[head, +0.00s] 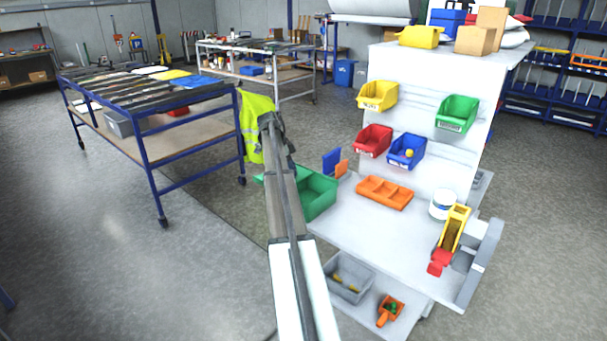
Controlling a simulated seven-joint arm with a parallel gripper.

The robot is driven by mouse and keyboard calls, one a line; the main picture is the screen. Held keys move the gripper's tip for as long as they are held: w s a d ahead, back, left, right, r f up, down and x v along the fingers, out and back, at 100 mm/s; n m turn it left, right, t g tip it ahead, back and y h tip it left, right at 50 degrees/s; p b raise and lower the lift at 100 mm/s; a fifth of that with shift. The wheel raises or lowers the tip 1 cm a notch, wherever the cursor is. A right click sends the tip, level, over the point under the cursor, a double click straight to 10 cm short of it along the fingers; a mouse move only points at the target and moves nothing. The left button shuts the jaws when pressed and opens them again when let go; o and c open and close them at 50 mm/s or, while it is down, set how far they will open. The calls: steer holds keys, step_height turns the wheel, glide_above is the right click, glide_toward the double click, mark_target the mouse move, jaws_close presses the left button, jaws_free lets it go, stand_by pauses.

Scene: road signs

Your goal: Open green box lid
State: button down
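A green box (317,196) stands at the left end of the grey workbench. My arm crosses in front of it and hides part of it. Its right part looks like an open-topped tray with its inside showing. A small green piece shows left of the arm, and I cannot tell whether it is the lid or the box's edge. My arm rises from the bottom middle to a dark end over the yellow-green vest. I cannot make out gripper fingers there, whether they are open or shut, or any contact with the box.
The workbench (350,235) holds an orange tray (384,192), a white tub (443,204) and a yellow-and-red tool (449,240). Coloured bins, including a green one (457,113), hang on the panel behind. A grey bin (347,278) and orange scoop (390,310) sit below. A blue-framed table (150,140) stands left.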

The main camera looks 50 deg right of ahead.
steer(key=shift+w, duration=0.15)
steer(key=c, duration=0.8)
jaws_free()
steer(key=v, duration=1.4)
steer(key=shift+f, duration=0.1)
